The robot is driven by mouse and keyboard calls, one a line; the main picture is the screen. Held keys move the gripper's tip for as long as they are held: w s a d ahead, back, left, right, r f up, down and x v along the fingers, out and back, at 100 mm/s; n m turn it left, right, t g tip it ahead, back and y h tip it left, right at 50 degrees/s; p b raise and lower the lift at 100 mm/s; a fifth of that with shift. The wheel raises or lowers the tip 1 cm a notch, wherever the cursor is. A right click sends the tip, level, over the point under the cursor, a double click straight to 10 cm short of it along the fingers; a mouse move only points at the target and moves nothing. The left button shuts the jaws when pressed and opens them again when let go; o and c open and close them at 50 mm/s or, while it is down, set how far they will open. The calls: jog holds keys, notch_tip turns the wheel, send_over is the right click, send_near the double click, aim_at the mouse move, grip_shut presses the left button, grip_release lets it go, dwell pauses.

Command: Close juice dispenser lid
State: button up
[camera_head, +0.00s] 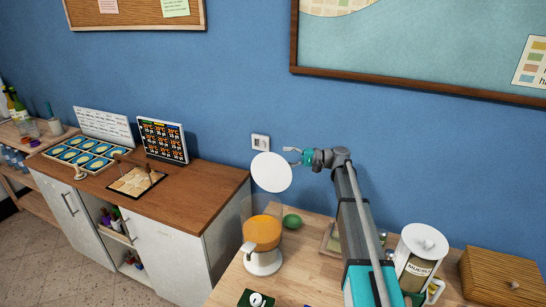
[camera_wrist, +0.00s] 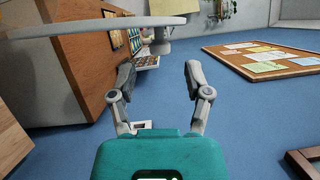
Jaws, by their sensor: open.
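The juice dispenser (camera_head: 263,234) stands on the wooden table, with orange juice in its clear container. Its round white lid (camera_head: 271,172) is raised, standing up above the container with its flat face toward the head camera. My gripper (camera_head: 294,156) is just to the right of the lid's upper edge, near the blue wall. In the wrist view, the lid shows nearly edge-on as a pale disc (camera_wrist: 80,28) at the upper left. My gripper (camera_wrist: 158,70) is open there, with nothing between its two fingers. I cannot tell whether a finger touches the lid.
A green fruit (camera_head: 292,221) lies beside the dispenser. A muesli container (camera_head: 418,262) and a wooden box (camera_head: 500,277) stand to the right of my arm. A wall socket (camera_head: 260,142) is behind the lid. A counter (camera_head: 205,190) with a tablet is to the left.

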aim_at(274, 156)
jog(key=shift+a+r, duration=0.1)
jog(key=shift+a, duration=2.25)
